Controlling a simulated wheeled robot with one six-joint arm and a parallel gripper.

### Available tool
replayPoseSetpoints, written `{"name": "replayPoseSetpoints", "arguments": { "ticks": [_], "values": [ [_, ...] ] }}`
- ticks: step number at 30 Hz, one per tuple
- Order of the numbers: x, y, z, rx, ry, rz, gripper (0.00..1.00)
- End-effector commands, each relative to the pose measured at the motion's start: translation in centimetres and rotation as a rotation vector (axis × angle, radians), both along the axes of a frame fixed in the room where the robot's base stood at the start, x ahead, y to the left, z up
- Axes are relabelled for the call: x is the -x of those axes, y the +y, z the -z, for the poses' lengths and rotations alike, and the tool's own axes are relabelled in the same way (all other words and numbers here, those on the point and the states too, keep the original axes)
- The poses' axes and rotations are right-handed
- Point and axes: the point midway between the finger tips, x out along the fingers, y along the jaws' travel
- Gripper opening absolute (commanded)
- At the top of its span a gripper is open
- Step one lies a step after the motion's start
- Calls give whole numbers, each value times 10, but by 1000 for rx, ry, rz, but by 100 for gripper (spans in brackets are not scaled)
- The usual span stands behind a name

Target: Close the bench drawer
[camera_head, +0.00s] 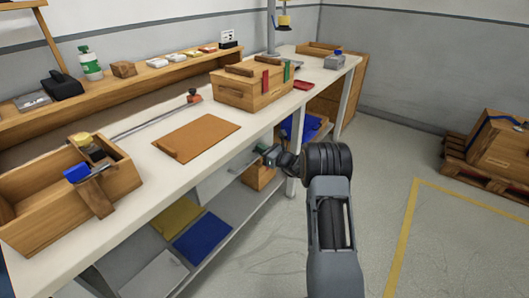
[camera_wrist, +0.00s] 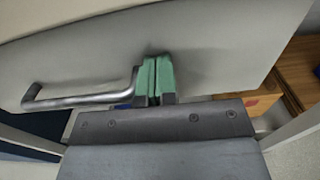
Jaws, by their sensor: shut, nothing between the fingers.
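The bench drawer shows in the wrist view as a pale grey front panel (camera_wrist: 215,55) with a bar-shaped metal handle (camera_wrist: 75,102) on its left part. In the head view the drawer front (camera_head: 218,182) is below the bench top, partly hidden by the bench edge and my arm. My gripper (camera_wrist: 152,78) is shut and empty, its green fingertips together against or very close to the panel, just right of the handle's right end. It also shows in the head view (camera_head: 263,149) beside the bench front. How far the drawer stands open is hard to tell.
The white workbench (camera_head: 150,190) carries a wooden crate (camera_head: 30,215), an orange-brown board (camera_head: 198,138) and a wooden chest (camera_head: 250,88). A lower shelf holds a blue mat (camera_head: 203,238) and a yellow one. A bench leg (camera_head: 296,160) stands near my gripper.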

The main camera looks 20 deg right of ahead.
Motion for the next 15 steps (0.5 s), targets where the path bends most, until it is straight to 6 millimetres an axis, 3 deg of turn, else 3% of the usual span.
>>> {"name": "replayPoseSetpoints", "arguments": {
  "ticks": [8, 15],
  "values": [
    [-4, 6, -5, 0, -9, -5, 0],
    [6, -3, -6, 0, -9, -5, 0]
  ]
}}
